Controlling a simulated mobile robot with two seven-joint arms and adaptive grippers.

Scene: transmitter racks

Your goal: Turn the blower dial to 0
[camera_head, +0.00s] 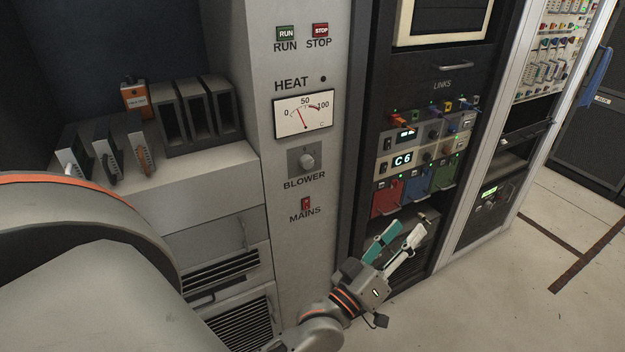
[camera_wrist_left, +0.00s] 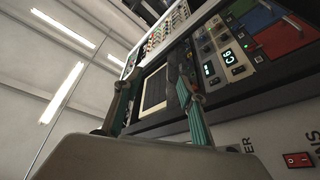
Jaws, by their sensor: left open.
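The blower dial (camera_head: 306,161) is a small grey knob on a dark square plate, on the pale cabinet column above the word BLOWER. Its pointer setting is too small to read. My left gripper (camera_head: 405,234) is open and empty, below and to the right of the dial, in front of the dark rack. It is well apart from the dial. Its two fingers also show in the left wrist view (camera_wrist_left: 153,78), with nothing between them. My right gripper is not in view.
A red MAINS switch (camera_head: 306,204) sits below the dial and a heat meter (camera_head: 304,113) above it. RUN (camera_head: 286,33) and STOP (camera_head: 320,30) buttons are higher up. The LINKS rack (camera_head: 425,150), with cables and coloured modules, stands right. Open floor lies at the lower right.

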